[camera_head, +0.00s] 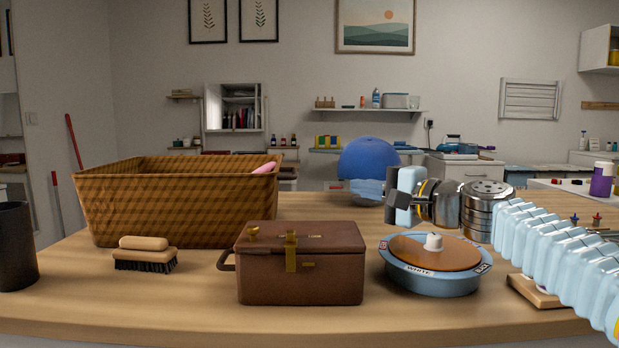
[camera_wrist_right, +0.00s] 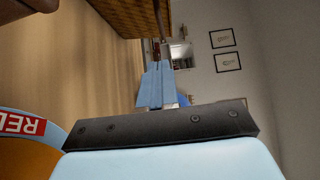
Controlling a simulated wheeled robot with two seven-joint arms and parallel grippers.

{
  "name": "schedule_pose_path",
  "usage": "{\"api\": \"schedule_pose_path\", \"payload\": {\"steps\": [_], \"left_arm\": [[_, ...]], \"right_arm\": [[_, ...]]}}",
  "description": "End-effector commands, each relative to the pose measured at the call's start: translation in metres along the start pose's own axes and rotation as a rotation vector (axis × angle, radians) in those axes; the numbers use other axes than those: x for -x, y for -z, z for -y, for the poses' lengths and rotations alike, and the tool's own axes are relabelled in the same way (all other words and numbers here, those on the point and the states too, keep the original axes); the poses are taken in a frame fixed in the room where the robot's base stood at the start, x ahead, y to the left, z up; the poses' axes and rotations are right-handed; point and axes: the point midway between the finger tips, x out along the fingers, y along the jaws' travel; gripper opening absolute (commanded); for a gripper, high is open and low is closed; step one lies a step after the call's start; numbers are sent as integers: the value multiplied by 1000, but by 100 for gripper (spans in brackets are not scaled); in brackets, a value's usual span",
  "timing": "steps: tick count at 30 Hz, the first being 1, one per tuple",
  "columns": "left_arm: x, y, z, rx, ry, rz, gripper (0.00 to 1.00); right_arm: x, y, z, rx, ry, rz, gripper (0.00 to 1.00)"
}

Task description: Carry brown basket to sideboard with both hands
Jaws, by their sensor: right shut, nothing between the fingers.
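The brown basket (camera_head: 175,210), woven with a checked pattern, stands upright on the wooden table at the left. A pink thing (camera_head: 265,168) shows at its right rim; the rest of its inside is hidden. The basket also shows at the top of the right wrist view (camera_wrist_right: 128,14). My right gripper (camera_head: 366,188) reaches in from the right above the table. Its light-blue fingers (camera_wrist_right: 155,84) are shut and empty, pointing left, apart from the basket. My left gripper is out of view. I cannot tell which furniture is the sideboard.
A brown lidded box (camera_head: 310,275), a brush (camera_head: 145,255), a dark cylinder (camera_head: 15,245) and a round blue-rimmed thing (camera_head: 432,282) stand along the table's front. White cabinets (camera_head: 465,172) stand further back.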

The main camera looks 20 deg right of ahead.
Motion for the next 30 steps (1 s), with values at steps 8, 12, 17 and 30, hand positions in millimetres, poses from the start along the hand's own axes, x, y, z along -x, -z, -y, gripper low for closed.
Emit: {"api": "schedule_pose_path", "payload": {"steps": [8, 12, 17, 30], "left_arm": [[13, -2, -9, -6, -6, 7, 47], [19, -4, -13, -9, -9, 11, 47], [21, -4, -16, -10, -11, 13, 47], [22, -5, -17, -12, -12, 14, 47]], "right_arm": [[-63, -1, 2, -1, -1, 4, 0], [-90, -1, 2, -1, -1, 3, 0], [-105, -20, 2, 0, 1, 2, 0], [-114, -29, 0, 1, 0, 1, 0]]}}
